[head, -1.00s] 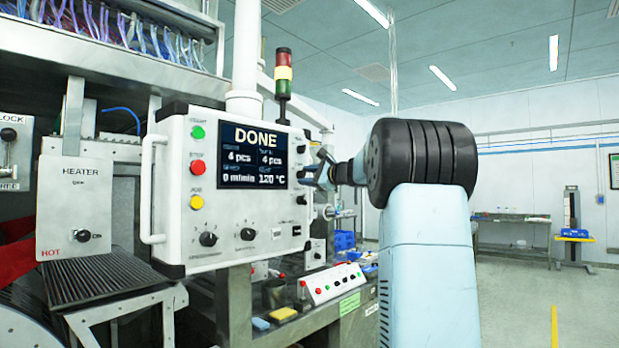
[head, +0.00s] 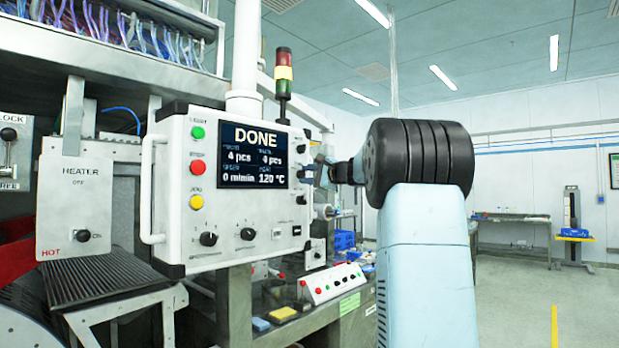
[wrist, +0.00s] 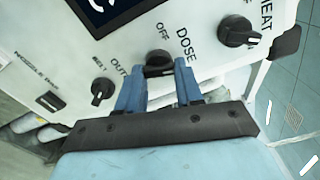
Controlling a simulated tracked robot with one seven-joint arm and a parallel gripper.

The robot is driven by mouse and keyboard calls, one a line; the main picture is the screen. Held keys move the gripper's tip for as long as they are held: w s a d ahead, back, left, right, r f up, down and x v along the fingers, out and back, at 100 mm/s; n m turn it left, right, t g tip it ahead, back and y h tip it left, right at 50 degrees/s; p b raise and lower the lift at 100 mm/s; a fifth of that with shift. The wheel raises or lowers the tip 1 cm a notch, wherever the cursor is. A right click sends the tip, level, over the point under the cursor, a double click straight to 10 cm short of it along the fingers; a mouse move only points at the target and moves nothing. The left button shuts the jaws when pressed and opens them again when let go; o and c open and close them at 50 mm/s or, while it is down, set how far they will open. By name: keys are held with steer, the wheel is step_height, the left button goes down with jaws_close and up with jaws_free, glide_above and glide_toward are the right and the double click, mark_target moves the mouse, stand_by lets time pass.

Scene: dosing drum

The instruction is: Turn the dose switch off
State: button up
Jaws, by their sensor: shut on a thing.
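The dose switch (wrist: 160,69) is a dark knob on the white control panel (wrist: 205,50), beside the labels "DOSE" and "OFF" in the wrist view. My gripper (wrist: 161,76) has its two blue fingers on either side of the knob and is shut on it. The fingers partly hide the knob, and I cannot tell where it points. The panel's screen (head: 253,155) reads "DONE", 4 pcs, 0 m/min and 120 °C.
The heat knob (wrist: 238,32) sits to the right of the dose switch, and an "OUT" knob (wrist: 102,91) to the left. A small button box (head: 333,284) stands on the bench below the panel. A heater box (head: 75,208) is at left. The floor at right is open.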

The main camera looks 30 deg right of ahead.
steer(key=n, duration=0.4)
steer(key=shift+f+n, duration=0.2)
steer(key=shift+n, duration=0.1)
steer(key=n, duration=0.4)
steer(key=shift+n, duration=0.3)
steer(key=o, duration=1)
steer(key=shift+r, duration=0.1)
steer(key=shift+o, duration=0.2)
steer(key=shift+r, duration=0.1)
